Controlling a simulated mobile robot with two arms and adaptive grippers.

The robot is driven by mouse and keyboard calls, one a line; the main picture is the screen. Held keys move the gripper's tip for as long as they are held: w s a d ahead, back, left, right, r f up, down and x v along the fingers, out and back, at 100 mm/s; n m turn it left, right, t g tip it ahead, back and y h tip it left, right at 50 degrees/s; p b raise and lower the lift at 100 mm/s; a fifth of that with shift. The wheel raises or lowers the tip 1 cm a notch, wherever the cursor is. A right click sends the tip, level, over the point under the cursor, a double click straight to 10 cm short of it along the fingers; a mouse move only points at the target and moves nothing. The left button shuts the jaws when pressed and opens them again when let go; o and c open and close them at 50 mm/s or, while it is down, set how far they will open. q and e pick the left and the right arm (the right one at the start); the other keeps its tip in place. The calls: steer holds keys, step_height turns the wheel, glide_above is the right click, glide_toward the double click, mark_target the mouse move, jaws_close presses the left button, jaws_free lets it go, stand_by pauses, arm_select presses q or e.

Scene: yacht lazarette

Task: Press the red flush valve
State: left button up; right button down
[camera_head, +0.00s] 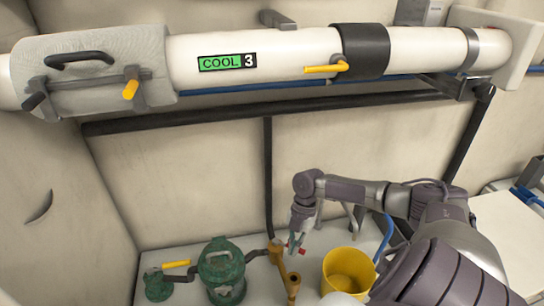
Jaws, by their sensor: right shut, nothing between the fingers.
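A small red part (302,251), which looks like the red flush valve, shows beside the brass pipework on the light floor. My right gripper (292,249) is shut and empty, pointing down from the wrist. Its tips are right next to the red part in the picture, above the brass fitting (293,284). I cannot tell whether they touch it. The gripper and the small size of the red part make its shape hard to see. My left gripper is out of view.
A green strainer housing (221,268) stands left of the brass fitting, with a small green valve (157,286) and yellow handle (177,264) farther left. A yellow bucket (348,270) stands close on the right. A white pipe (270,55) labelled COOL 3 crosses above.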

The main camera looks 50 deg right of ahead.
steer(key=shift+w+d+f+n+g+b, duration=0.1)
steer(key=shift+d+f+n+g+b, duration=0.05)
steer(key=shift+d+n+b, duration=0.3)
steer(key=shift+w+d+f+n+g+b, duration=0.1)
steer(key=shift+d+n+g+b, duration=0.1)
steer(key=shift+n, duration=0.35)
steer(key=shift+w+d+r+n+g+h+b, duration=0.1)
steer(key=shift+w+d+n+b, duration=0.15)
steer(key=shift+d+n+b, duration=0.25)
steer(key=shift+w+d+r+n+g+h+b, duration=0.15)
steer(key=shift+w+d+n+b, duration=0.15)
steer(key=shift+d, duration=0.35)
steer(key=shift+w+d+f+n+g+h+b, duration=0.1)
steer(key=shift+w+d+n+b, duration=0.15)
steer(key=shift+d+n+b, duration=0.25)
steer(key=shift+w+d+r, duration=0.15)
steer(key=shift+d+r, duration=0.05)
steer(key=shift+d, duration=0.05)
